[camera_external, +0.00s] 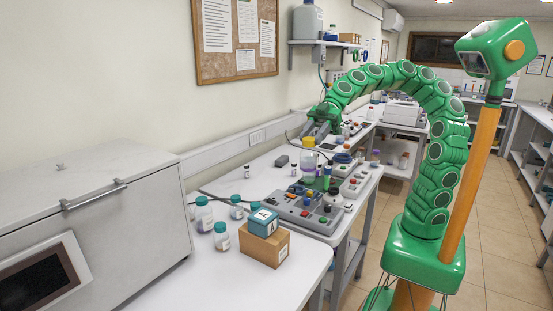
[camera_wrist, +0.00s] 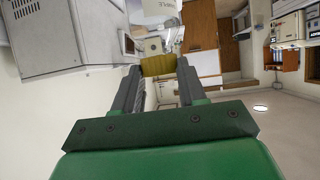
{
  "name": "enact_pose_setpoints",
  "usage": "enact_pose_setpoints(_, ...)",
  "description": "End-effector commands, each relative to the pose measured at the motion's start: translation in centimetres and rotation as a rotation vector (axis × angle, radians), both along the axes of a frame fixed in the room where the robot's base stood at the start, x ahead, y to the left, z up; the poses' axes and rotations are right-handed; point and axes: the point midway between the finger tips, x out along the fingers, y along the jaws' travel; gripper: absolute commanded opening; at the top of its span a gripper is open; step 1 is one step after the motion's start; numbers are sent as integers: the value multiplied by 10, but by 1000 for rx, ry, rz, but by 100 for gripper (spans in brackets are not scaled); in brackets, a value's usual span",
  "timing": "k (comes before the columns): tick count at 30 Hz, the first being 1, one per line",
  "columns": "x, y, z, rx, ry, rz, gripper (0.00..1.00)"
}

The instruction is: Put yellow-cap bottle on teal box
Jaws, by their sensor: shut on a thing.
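The yellow-cap bottle shows below my gripper (camera_external: 318,130) in the external view, with its yellow cap (camera_external: 308,142) at the top and a pale body with a purplish band (camera_external: 309,166) under it. My gripper is shut on the cap; in the wrist view the yellow cap (camera_wrist: 158,66) sits between the two fingertips. Whether the bottle's base touches the bench is hard to tell. The teal box (camera_external: 262,222) lies on top of a brown cardboard box (camera_external: 264,247) on the near bench, to the left of and nearer than the bottle. Its top looks bare.
Several teal-capped bottles (camera_external: 221,236) stand left of the boxes. A grey device with buttons (camera_external: 305,214) lies between the boxes and the held bottle. A large grey machine (camera_external: 90,220) fills the left. The near bench's front (camera_external: 215,285) is clear.

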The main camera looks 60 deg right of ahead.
Motion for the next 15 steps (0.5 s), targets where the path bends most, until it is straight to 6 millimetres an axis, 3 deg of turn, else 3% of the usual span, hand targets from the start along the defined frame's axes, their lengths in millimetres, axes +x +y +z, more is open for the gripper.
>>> enact_pose_setpoints(7,4,4,-14,1,-1,-1,0)
enact_pose_setpoints(15,29,27,-29,0,3,-1,0)
